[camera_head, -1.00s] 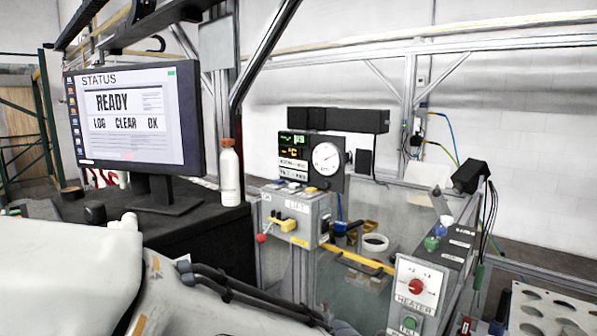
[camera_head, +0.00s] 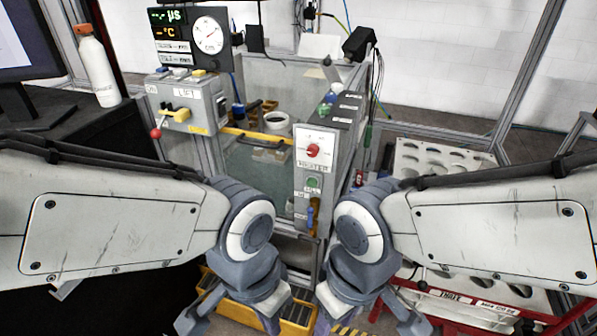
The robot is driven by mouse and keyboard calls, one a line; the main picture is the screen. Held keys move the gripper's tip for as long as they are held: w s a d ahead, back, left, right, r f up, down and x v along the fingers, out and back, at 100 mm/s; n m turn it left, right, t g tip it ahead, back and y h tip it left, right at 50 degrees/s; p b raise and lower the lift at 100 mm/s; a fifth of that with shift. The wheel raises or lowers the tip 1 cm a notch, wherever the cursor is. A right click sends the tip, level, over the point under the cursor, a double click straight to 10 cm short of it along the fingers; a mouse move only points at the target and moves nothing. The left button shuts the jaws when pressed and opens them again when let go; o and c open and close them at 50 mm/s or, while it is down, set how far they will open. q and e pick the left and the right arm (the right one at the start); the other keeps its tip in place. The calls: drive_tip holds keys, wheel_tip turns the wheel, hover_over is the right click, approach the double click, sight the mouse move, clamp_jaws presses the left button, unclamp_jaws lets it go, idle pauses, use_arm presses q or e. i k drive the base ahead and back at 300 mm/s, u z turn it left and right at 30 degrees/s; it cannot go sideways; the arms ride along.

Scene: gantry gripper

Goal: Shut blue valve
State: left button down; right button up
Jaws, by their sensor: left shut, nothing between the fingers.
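Several blue parts show in the camera_head view, and I cannot tell for sure which one is the blue valve. A small upright blue handle (camera_head: 310,217) is low on the front of the rig, below the heater panel (camera_head: 313,152). Another blue part (camera_head: 238,112) is inside the clear tank, beside a white ring. My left gripper (camera_head: 262,312) is low at the bottom edge, shut and empty, below and left of the blue handle. My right gripper (camera_head: 345,312) is also at the bottom edge, mostly cut off. Both are apart from the blue parts.
A grey box with a red-knobbed lever (camera_head: 155,133) and a yellow handle is on the left. A white bottle (camera_head: 98,72) stands on the black desk. A yellow tray (camera_head: 296,312) lies below my wrists. A white rack with holes (camera_head: 440,160) is at right.

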sight(310, 210)
drive_tip(key=u, duration=0.05)
drive_tip(key=k, duration=0.5)
drive_tip(key=z, duration=1.25)
drive_tip(key=i, duration=1.2)
drive_tip(key=u, duration=2.35)
